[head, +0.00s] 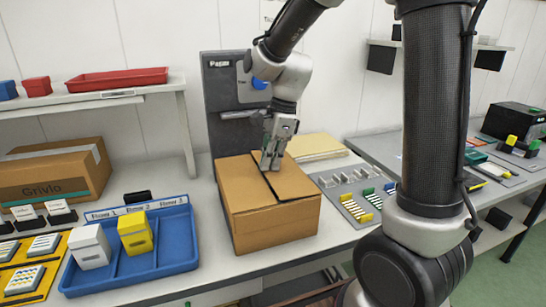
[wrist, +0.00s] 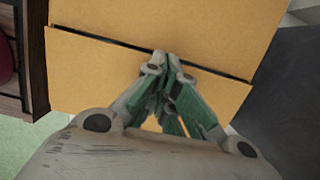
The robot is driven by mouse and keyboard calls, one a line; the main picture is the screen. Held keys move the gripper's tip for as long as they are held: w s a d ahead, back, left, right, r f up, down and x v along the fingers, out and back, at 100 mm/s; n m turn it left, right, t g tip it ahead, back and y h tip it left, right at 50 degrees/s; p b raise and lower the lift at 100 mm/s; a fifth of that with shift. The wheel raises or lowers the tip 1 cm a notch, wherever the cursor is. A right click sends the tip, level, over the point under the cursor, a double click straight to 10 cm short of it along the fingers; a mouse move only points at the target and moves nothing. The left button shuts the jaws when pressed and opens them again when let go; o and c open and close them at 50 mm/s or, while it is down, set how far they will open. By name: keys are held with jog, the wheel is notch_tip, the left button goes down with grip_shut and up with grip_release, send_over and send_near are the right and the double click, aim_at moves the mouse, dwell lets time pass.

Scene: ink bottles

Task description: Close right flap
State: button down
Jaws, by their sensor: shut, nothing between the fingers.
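The brown cardboard box (head: 275,225) stands on the workbench in the head view. Its left flap (head: 235,185) and right flap (head: 294,182) both lie about flat across the top, with a narrow dark gap between them. My gripper (head: 268,168) points down at the top of the box near this gap, toward the back. In the wrist view, my gripper (wrist: 168,58) is shut and empty, with its fingertips at the dark gap between two cardboard panels. Whether the fingertips touch the cardboard is hard to tell.
A blue tray (head: 180,262) with a white and a yellow carton is left of the box. A grey panel (head: 222,120) stands behind it. A grey mat (head: 350,190) with small parts lies to the right. Another box marked Grivlo (head: 45,185) is at far left.

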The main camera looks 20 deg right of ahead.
jog(key=shift+s+a+f, duration=0.1)
jog(key=shift+a+f, duration=0.05)
jog(key=shift+f, duration=0.35)
